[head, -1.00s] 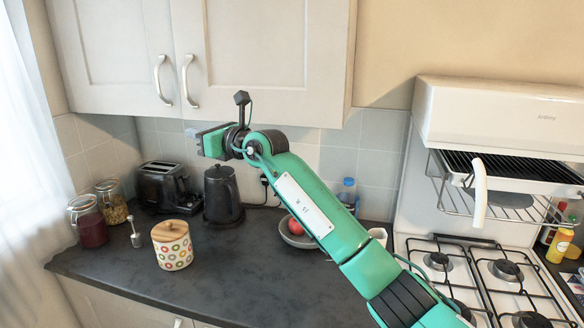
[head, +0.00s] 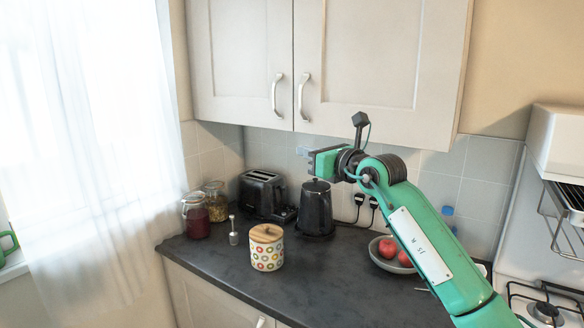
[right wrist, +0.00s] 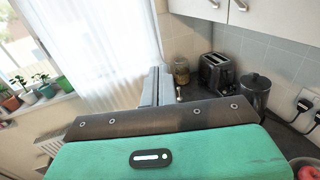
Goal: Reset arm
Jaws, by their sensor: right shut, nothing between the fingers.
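My right arm comes in from the lower right of the head view. Its gripper (head: 304,152) is up in the air in front of the tiled wall, below the upper cabinet and above the counter. In the right wrist view the gripper fingers (right wrist: 157,86) are together with nothing between them. The gripper touches nothing that I can see. My left gripper is not in view.
On the counter (head: 330,285) stand a patterned jar (head: 267,250), a black kettle (head: 316,208), a toaster (head: 262,194), two glass jars and a fruit bowl (head: 390,258). The upper cabinet (head: 380,60) hangs above. A gas hob (head: 545,305) is at right.

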